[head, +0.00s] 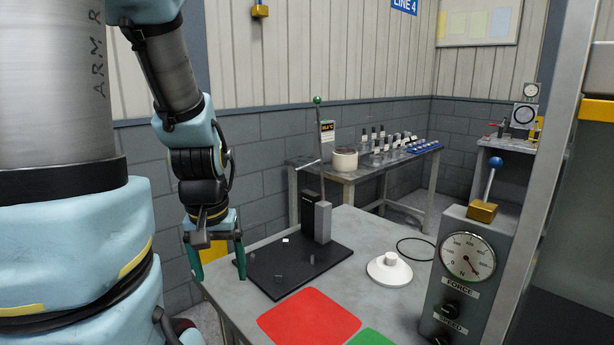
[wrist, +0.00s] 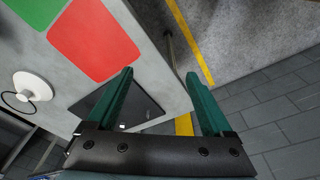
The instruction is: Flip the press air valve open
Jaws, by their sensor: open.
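A lever with a blue ball knob (head: 493,163) rises from a brass-coloured block (head: 482,211) on top of the grey gauge box at the right. It looks like the press air valve, and its handle stands nearly upright, leaning slightly right. My gripper (head: 218,274) hangs at the left edge of the grey table, fingers down, well apart from the valve. In the wrist view my gripper (wrist: 160,75) is open with nothing between its green fingers. The valve does not show in the wrist view.
The gauge box (head: 454,296) bears a force dial and knobs, beside a grey post.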

